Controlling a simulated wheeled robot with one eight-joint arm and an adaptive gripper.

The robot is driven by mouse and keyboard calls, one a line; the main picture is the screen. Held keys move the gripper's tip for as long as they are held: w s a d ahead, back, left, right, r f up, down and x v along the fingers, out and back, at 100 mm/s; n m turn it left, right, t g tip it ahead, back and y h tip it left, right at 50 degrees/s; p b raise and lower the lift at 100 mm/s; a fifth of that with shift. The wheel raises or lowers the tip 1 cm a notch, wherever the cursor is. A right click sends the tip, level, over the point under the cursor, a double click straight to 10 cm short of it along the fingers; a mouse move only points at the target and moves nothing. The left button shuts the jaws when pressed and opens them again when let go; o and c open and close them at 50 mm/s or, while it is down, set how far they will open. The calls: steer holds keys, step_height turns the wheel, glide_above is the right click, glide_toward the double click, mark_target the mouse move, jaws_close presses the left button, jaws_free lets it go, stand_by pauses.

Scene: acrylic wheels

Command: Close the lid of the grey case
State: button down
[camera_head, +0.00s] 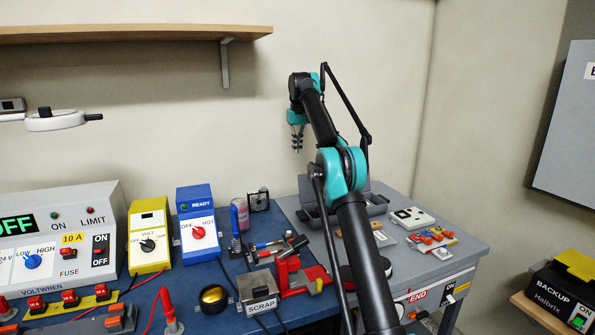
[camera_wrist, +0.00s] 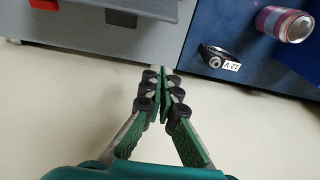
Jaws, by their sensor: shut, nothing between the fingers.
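The grey case (camera_head: 376,207) stands at the back of the grey worktop, partly hidden behind my arm. Its lid (camera_head: 313,187) appears raised, standing up at the back near the wall. My gripper (camera_head: 297,149) points down in the air above and slightly left of the lid, apart from it. In the wrist view my gripper (camera_wrist: 163,74) has its fingertips together with nothing between them. A grey body at the top left of that view may be the case, but it is cut off and I cannot tell its parts.
A can (camera_head: 239,214) and a small black 12 V device (camera_head: 259,200) stand left of the case. A white socket block (camera_head: 411,217) lies to its right. A wooden shelf (camera_head: 130,33) hangs on the wall, left of my gripper. The wall is close behind.

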step_height(320, 180, down, 9)
steer(key=s, duration=0.3)
steer(key=shift+d, duration=0.45)
steer(key=shift+r, duration=0.15)
stand_by(0.4)
steer(key=shift+s+d+r+t+y, duration=0.1)
steer(key=shift+s+d+t+y, duration=0.1)
steer(key=shift+s+t, duration=0.4)
steer(key=shift+s+d+r+t+y, duration=0.15)
steer(key=shift+s+d+t, duration=0.1)
steer(key=shift+s+t, duration=0.35)
steer(key=shift+s+d+r+t+y, duration=0.1)
steer(key=shift+s+d+t+y, duration=0.1)
steer(key=shift+s+t, duration=0.4)
steer(key=t+y, duration=0.2)
steer(key=t, duration=0.5)
glide_toward(302, 180)
steer(key=f, duration=0.1)
steer(key=s+f, duration=0.1)
steer(key=shift+s+d+f, duration=0.15)
steer(key=shift+d+f, duration=0.15)
steer(key=shift+f, duration=0.05)
